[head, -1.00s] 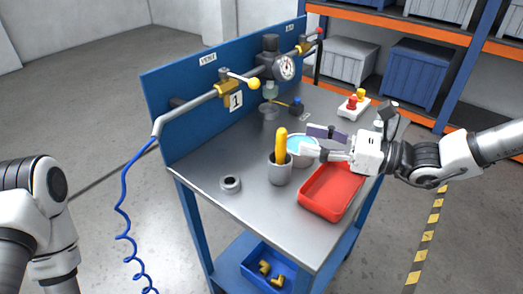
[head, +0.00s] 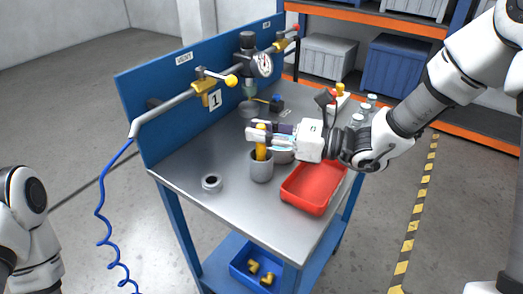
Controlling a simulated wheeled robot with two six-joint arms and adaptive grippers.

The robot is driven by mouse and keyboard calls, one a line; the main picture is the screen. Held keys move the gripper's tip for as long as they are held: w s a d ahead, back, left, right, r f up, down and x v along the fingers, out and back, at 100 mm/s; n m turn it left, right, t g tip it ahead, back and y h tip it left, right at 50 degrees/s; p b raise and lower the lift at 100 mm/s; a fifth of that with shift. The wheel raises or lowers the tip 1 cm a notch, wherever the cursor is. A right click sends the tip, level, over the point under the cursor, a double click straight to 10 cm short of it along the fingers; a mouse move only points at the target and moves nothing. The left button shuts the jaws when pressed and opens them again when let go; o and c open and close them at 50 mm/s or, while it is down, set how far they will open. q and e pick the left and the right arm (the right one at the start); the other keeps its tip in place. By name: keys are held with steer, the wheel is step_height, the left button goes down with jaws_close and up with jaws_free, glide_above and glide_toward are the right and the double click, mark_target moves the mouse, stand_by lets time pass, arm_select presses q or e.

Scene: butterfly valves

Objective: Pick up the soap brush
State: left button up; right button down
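The soap brush appears to be the upright yellow handle (head: 260,152) standing in a grey cup (head: 261,171) on the metal workbench; its lower end is hidden in the cup. My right gripper (head: 260,134) reaches in from the right above the cup, with its fingers at the upper part of the yellow handle. Yellow shows above and below the fingers. I cannot tell whether they are closed on the handle or only around it. My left arm shows at the left edge, but its gripper is out of view.
A red tray (head: 313,190) lies right of the cup, and a bowl (head: 283,155) is partly hidden behind my gripper. A pipe with yellow-knobbed valve (head: 208,88) and a gauge (head: 263,64) runs along the blue back panel (head: 150,116).

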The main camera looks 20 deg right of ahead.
stand_by(0.3)
step_height(320, 180, up, 9)
steer(key=shift+s+r+p, duration=0.1)
steer(key=shift+r+p, duration=0.1)
steer(key=shift+p, duration=0.45)
steer(key=shift+r, duration=0.35)
stand_by(0.9)
